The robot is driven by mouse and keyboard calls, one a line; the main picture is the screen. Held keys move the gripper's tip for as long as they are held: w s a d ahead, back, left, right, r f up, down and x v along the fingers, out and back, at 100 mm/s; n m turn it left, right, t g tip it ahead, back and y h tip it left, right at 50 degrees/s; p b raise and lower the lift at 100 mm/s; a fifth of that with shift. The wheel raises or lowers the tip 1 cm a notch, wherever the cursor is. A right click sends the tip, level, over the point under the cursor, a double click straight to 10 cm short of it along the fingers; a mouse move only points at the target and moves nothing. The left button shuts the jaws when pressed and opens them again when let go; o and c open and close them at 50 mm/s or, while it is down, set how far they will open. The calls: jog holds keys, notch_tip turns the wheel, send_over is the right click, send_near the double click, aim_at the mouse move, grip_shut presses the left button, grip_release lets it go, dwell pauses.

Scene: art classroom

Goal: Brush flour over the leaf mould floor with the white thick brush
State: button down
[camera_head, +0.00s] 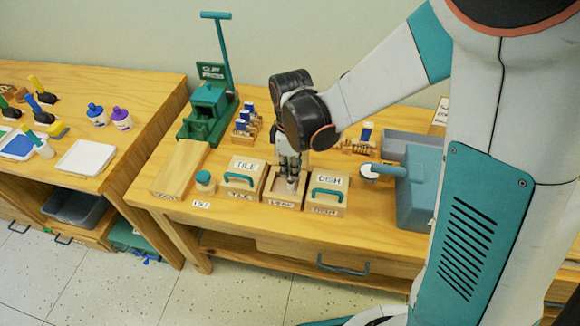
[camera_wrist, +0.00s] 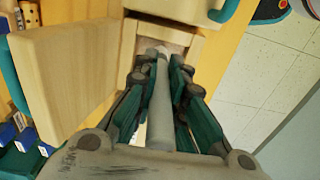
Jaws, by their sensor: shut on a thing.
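The leaf mould (camera_head: 284,205) is an open wooden box on the table, between the closed tile mould (camera_head: 242,178) and the closed dish mould (camera_head: 327,193). My gripper (camera_head: 290,170) points down over it. In the wrist view, my gripper (camera_wrist: 161,85) is shut on a thick pale brush (camera_wrist: 158,108), which lies lengthwise between the fingers. Its far end reaches the mould opening, where part of the pale mould floor (camera_wrist: 172,36) shows. Whether the bristles touch the floor is hidden. I cannot make out flour on it.
A wooden lid-like block (camera_wrist: 62,75) lies close beside the mould in the wrist view.

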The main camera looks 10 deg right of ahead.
jog(key=shift+a, duration=0.1)
jog(key=shift+w+a, duration=0.2)
jog(key=shift+a, duration=0.15)
jog(key=shift+a, duration=0.2)
jog(key=shift+w+a, duration=0.15)
jog(key=shift+a, duration=0.1)
jog(key=shift+a, duration=0.15)
jog(key=shift+w+a, duration=0.2)
jog(key=shift+a, duration=0.15)
jog(key=shift+s+d, duration=0.1)
jog(key=shift+d, duration=0.15)
jog(key=shift+s+d+b, duration=0.15)
jog(key=shift+d+b, duration=0.1)
jog(key=shift+b, duration=0.05)
jog(key=shift+d, duration=0.15)
